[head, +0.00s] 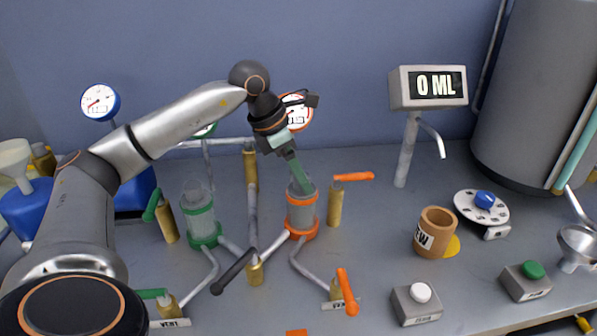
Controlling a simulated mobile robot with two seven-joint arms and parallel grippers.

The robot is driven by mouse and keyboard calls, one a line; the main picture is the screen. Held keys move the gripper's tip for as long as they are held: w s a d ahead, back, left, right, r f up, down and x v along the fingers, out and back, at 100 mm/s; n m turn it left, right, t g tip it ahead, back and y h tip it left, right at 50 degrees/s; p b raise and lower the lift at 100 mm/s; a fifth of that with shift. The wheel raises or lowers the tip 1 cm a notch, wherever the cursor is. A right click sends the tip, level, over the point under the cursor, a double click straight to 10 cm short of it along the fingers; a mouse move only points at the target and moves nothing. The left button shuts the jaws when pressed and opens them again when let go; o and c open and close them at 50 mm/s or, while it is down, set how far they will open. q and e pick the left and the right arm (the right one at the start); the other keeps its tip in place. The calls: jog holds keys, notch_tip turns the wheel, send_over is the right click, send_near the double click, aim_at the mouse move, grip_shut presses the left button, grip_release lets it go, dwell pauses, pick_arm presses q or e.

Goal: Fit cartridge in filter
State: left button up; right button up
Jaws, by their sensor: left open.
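The filter with the orange base ring (302,234) stands upright in the middle, joined to grey pipes. A grey cylinder-shaped body (301,213) shows inside its clear cup; it looks like a cartridge, but I cannot tell how deep it sits. My left gripper (301,184) points down at the mouth of this filter, with its fingers open. The fingertips overlap the cup's top, and I cannot tell whether they touch anything. A second filter with a green base ring (205,241) stands to the left, with a pale body in its cup. My right gripper is not in view.
An orange-handled valve (336,204) stands close right of the orange filter; another orange handle (347,291) is in front. A green-handled valve (164,218) stands left. A brown cup (434,232), dial (482,208) and display reading 0 ML (429,87) are at the right.

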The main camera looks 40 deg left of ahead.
pick_arm(q)
jog(key=p+v, duration=0.2)
jog(key=v, duration=1)
jog(key=shift+r, duration=0.2)
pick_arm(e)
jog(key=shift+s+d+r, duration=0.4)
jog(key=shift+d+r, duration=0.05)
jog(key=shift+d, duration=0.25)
pick_arm(q)
jog(key=shift+s+a, duration=0.1)
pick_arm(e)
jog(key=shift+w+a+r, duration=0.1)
